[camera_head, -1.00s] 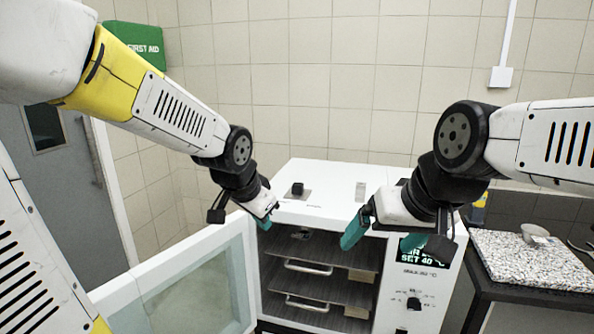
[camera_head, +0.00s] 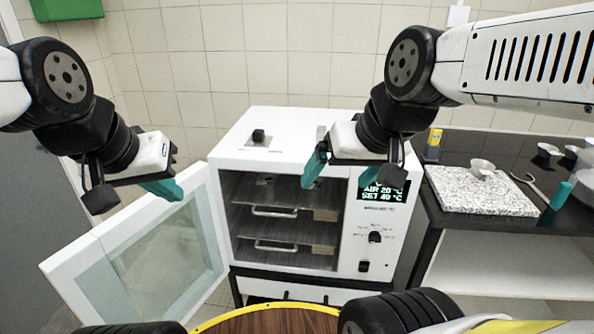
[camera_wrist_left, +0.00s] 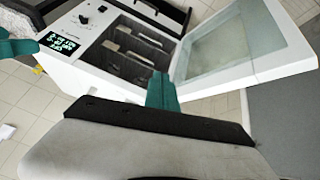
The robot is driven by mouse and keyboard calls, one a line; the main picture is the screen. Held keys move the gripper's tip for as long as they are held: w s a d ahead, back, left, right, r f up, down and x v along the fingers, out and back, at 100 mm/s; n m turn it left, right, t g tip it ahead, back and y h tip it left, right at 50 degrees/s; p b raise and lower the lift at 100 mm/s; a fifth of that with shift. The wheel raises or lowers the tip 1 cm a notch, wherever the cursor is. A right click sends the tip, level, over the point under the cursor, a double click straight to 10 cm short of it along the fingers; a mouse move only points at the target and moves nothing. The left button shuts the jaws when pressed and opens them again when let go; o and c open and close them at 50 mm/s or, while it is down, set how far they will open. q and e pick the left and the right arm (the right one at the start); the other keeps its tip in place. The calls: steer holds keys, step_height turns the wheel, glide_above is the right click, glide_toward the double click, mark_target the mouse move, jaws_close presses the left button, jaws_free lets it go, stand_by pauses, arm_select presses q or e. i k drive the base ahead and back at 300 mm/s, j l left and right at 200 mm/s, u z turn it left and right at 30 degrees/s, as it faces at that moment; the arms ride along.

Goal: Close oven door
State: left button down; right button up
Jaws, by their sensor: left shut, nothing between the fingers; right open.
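The white oven (camera_head: 350,215) stands against the tiled wall, with shelves visible inside its open cavity. Its white-framed glass door (camera_head: 82,262) is swung wide open to the left; it also shows in the left wrist view (camera_wrist_left: 262,70). My left gripper (camera_head: 168,189) is shut and empty, with its teal fingers in front of the door's upper edge in the head view; I cannot tell if they touch it. In the left wrist view the teal fingers (camera_wrist_left: 160,92) overlap the door's hinge side. My right gripper (camera_head: 314,168) is open and empty in front of the oven's upper front edge.
A dark bench (camera_head: 515,152) to the right holds a speckled slab (camera_head: 465,199), small bowls and tongs. A round wooden surface with a yellow rim (camera_head: 270,320) is at the bottom. Free floor shows to the left of the oven.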

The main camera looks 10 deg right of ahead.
mark_target(83, 273)
steer(key=k+j+u, duration=0.2)
steer(key=u, duration=0.15)
steer(key=k+j+u, duration=0.15)
steer(key=j+u, duration=0.2)
